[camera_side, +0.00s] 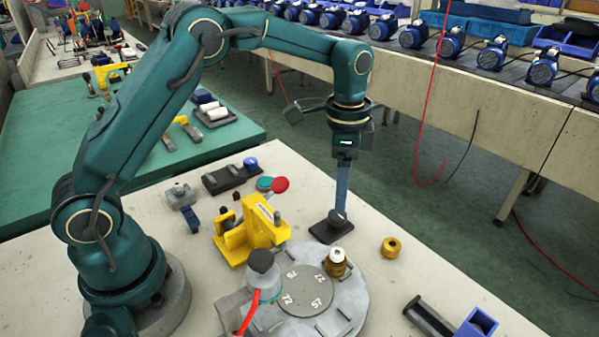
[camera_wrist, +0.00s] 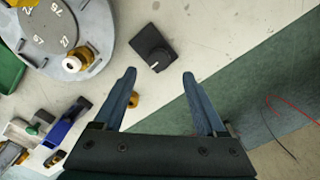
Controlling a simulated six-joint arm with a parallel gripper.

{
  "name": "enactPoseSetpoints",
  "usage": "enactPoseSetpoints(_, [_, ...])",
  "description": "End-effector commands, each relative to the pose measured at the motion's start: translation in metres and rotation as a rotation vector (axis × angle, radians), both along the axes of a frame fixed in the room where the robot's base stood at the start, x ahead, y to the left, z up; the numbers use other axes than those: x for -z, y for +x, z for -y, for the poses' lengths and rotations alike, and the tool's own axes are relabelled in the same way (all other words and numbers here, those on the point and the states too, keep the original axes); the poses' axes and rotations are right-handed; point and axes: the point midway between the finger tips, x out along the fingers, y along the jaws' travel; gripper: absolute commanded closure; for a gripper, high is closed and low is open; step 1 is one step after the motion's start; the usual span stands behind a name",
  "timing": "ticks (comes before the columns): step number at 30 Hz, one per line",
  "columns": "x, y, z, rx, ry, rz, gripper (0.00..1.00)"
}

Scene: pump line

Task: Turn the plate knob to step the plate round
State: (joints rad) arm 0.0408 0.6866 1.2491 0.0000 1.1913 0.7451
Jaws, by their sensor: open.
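The plate knob (camera_side: 338,217) is a small dark knob on a square black base on the bench, beside the plate. In the wrist view the knob (camera_wrist: 157,54) lies just beyond the fingertips, roughly centred between them. The round grey plate (camera_side: 290,328) carries numbers at its middle and a brass fitting with a white top (camera_side: 338,262) near its rim. The plate also shows in the wrist view (camera_wrist: 85,20) at upper left. My gripper (camera_wrist: 159,74) is open and empty. In the side view its fingers (camera_side: 341,205) point down over the knob; any small gap is unclear.
A loose brass piece (camera_side: 391,247) lies right of the knob. A yellow fixture (camera_side: 235,240) and a grey cylinder with a red cable (camera_side: 263,262) stand by the plate. The bench's far edge is close behind the knob.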

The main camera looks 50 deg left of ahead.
Motion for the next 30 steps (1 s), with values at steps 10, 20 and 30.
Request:
enactPoseSetpoints(10, [0.042,-0.003,0.000,0.000,0.000,-0.020,0.27])
enactPoseSetpoints(20, [0.056,-0.002,0.000,0.000,-0.001,-0.015,0.27])
enactPoseSetpoints(30, [0.056,-0.002,0.000,0.000,0.000,-0.014,1.00])
